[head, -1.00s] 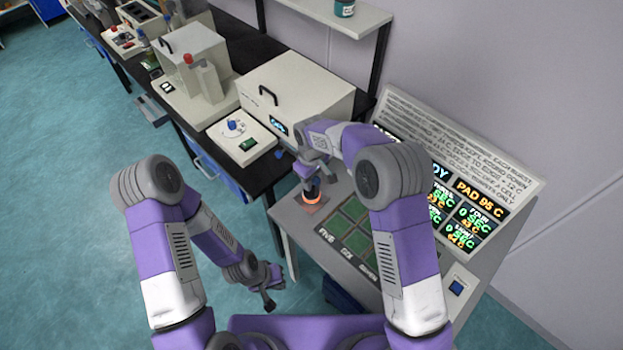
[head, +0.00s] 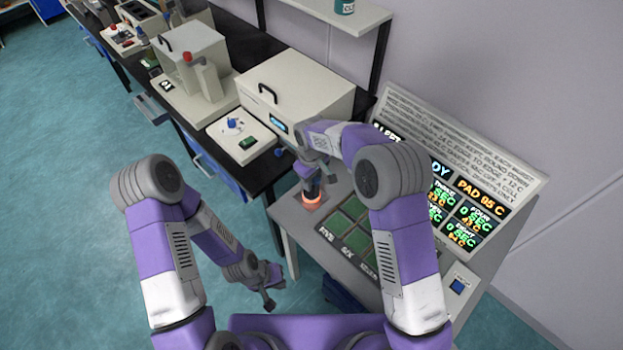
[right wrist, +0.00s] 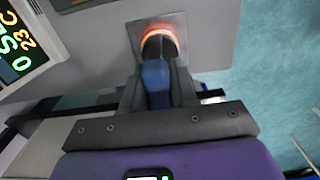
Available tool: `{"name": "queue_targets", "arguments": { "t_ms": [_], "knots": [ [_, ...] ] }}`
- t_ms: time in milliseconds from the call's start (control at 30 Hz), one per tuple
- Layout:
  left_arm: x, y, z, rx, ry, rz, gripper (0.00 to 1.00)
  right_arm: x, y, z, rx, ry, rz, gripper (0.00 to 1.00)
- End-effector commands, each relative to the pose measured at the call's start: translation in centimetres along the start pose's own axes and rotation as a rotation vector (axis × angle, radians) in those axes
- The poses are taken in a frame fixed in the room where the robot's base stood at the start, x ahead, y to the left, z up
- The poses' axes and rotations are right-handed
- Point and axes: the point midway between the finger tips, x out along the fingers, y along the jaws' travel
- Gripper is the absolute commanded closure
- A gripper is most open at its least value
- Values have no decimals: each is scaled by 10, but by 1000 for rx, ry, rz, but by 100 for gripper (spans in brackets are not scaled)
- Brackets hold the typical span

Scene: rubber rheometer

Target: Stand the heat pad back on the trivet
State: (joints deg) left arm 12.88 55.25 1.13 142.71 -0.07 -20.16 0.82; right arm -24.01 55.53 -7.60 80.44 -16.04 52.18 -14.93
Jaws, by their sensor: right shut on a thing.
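The heat pad (head: 312,197) has an orange glowing ring at its lower end and a dark body above it. It is at the left end of the grey console top, over a flat square plate that looks like the trivet (head: 309,206). My right gripper (head: 312,180) points down and is shut on the heat pad. In the right wrist view the glowing heat pad (right wrist: 159,40) with its blue handle is between the fingers, above the square trivet (right wrist: 135,30). I cannot tell whether it touches the plate. My left gripper (head: 268,297) hangs low over the floor, away from the console; its jaw opening is unclear.
Several green square cells (head: 352,218) lie beside the plate on the console. A sloped display panel (head: 455,160) stands behind them. A black bench (head: 262,172) with cream instruments (head: 295,95) is to the left. A blue button (head: 457,286) is at the right.

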Motion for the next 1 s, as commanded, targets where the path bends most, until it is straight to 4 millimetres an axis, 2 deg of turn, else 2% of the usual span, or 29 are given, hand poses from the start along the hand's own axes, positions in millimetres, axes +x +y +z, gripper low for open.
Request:
{"name": "queue_targets", "arguments": {
  "t_ms": [400, 433, 600, 867, 1000],
  "knots": [
    [3, -1, 0, 0, 0, 0, 100, 3, 0, -1, 0, 4, 1, 100],
    [2, -1, 0, 0, 0, 0, 100, 3, 0, -1, 0, 4, 1, 68],
    [2, -1, 0, 0, 0, 0, 100, 3, 0, -1, 0, 2, 1, 42],
    [2, -1, 0, 0, 0, 0, 100, 5, 0, 1, 0, -3, -1, 42],
    [1, 0, 0, 0, 0, 0, 100, -7, 0, 0, 0, 0, 0, 42]
  ]
}}
